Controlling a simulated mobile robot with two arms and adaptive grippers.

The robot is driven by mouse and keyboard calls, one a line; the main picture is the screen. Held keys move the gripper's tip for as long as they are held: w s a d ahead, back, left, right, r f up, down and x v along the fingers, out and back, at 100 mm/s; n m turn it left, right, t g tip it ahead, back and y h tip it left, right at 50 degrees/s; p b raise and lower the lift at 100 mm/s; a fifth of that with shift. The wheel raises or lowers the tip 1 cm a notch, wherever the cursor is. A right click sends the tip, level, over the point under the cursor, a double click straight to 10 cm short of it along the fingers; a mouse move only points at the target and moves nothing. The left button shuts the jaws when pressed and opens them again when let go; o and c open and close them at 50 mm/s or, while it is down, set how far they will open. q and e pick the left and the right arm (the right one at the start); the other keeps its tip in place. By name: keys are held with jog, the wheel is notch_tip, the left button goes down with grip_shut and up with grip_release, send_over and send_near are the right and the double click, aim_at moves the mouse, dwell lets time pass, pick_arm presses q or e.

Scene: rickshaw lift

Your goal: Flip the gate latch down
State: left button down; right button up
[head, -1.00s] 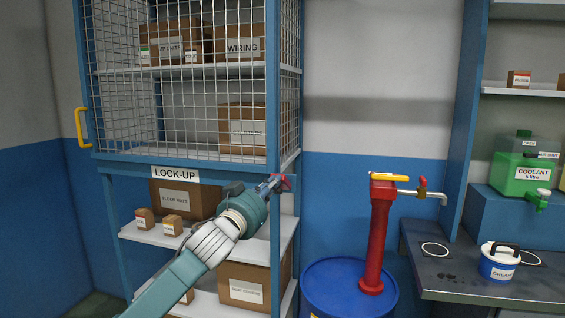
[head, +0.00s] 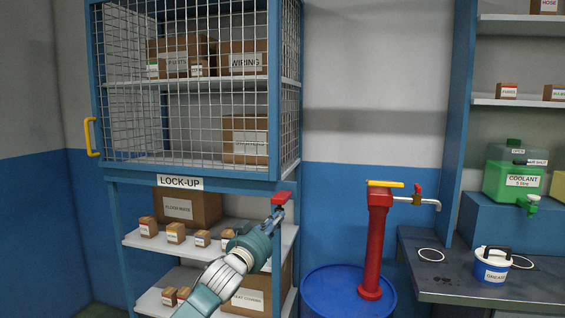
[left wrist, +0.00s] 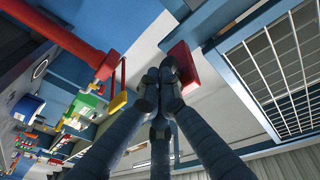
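The red latch (head: 282,198) is at the lower right corner of the mesh cage's gate (head: 190,90). Its red part lies about level in the head view. My left gripper (head: 277,217) is just below it, its tip close to the underside. In the left wrist view the fingertips (left wrist: 161,78) are together, and the red latch (left wrist: 184,68) is just beyond them to the right. Nothing shows between the fingers. I cannot tell whether they touch the latch. My right gripper is not in view.
Shelves with boxes (head: 186,207) stand under the cage, close to my left arm. A blue drum (head: 335,290) with a red pump (head: 376,240) stands to the right. A bench (head: 470,285) holds a grease tub (head: 492,265). A yellow handle (head: 91,137) is on the cage's left side.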

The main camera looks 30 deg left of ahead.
pick_arm(q)
jog(key=shift+s+a+r, duration=0.15)
jog(key=shift+a+r, duration=0.15)
jog(key=shift+r, duration=0.3)
jog(key=shift+s+d+f, duration=0.1)
jog(key=shift+f, duration=0.05)
jog(key=s+f, duration=0.2)
jog(key=s, duration=0.9)
jog(key=shift+s+d+f, duration=0.25)
jog(key=shift+d, duration=0.2)
